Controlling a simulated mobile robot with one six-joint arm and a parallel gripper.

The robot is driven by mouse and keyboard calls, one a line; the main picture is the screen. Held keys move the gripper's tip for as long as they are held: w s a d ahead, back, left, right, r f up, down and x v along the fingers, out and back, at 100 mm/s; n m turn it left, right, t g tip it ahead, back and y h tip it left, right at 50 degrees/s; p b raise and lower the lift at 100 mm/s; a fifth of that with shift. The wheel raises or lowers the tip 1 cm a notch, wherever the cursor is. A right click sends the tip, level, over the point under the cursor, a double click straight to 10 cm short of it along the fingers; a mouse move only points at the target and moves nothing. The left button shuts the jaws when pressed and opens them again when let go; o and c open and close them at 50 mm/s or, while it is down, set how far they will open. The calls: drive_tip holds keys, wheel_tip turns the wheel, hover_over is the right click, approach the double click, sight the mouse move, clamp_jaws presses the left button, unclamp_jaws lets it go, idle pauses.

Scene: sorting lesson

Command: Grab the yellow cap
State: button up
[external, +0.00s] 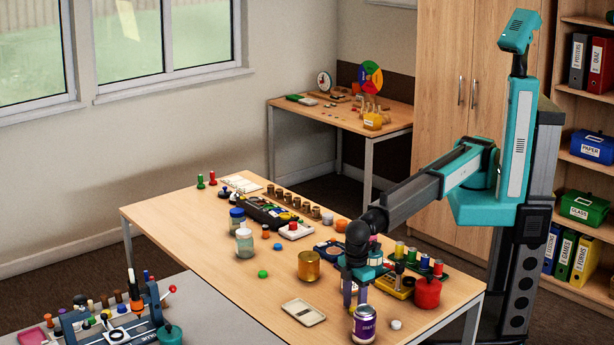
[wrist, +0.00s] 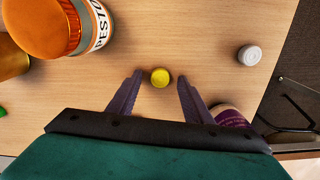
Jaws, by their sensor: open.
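The yellow cap (wrist: 160,78) is a small round cap on the wooden table, seen from above in the wrist view. It lies between the two fingertips of my gripper (wrist: 160,75), with a visible gap on each side. My gripper is open and holds nothing.
A purple-labelled jar (external: 364,326) stands close to my gripper, beside the right finger in the wrist view (wrist: 231,115). A white cap (wrist: 249,54) lies farther right. An orange-lidded jar (wrist: 42,22) stands upper left. A shallow tray (external: 303,312) lies left.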

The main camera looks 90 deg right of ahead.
drive_tip(key=shift+f, duration=0.1)
idle(0.5)
drive_tip(key=c, duration=1.2)
clamp_jaws()
